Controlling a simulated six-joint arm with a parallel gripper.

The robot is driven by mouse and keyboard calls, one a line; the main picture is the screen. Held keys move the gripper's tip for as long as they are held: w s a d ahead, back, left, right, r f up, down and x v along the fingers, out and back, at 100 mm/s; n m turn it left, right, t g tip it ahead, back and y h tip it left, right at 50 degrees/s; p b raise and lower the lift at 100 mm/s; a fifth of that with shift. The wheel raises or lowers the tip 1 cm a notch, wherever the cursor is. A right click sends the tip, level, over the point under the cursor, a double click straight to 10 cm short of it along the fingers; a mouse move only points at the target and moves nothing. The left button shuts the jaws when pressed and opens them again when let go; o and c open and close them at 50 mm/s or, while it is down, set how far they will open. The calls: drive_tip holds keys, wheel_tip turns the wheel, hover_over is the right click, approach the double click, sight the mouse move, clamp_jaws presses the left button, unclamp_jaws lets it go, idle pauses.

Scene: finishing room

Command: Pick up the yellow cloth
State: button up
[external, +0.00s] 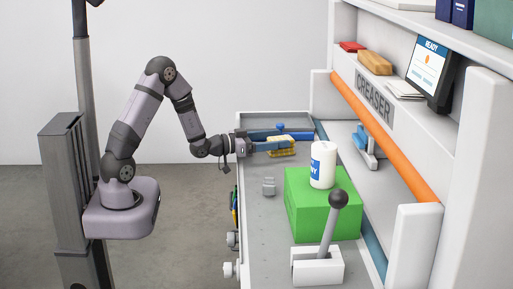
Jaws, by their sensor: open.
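The yellow cloth (281,153) is a small pale yellow piece at the far end of the grey worktop. My gripper (284,140) reaches in from the left with its two blue fingers pointing right. The fingers are apart, and yellow shows between them and below the nearer finger. The nearer finger hides part of the cloth. I cannot tell whether the fingers touch it.
A blue item (299,136) lies just behind the cloth. A green box (320,215) with a white bottle (322,165) on top stands nearer. A black-knobbed lever (330,225) stands in front. The creaser's orange bar (385,135) runs along the right.

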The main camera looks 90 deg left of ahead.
sight(275, 138)
drive_tip(key=c, duration=1.2)
drive_tip(key=shift+o, duration=0.3)
drive_tip(key=shift+r, duration=0.1)
drive_tip(key=shift+r, duration=5)
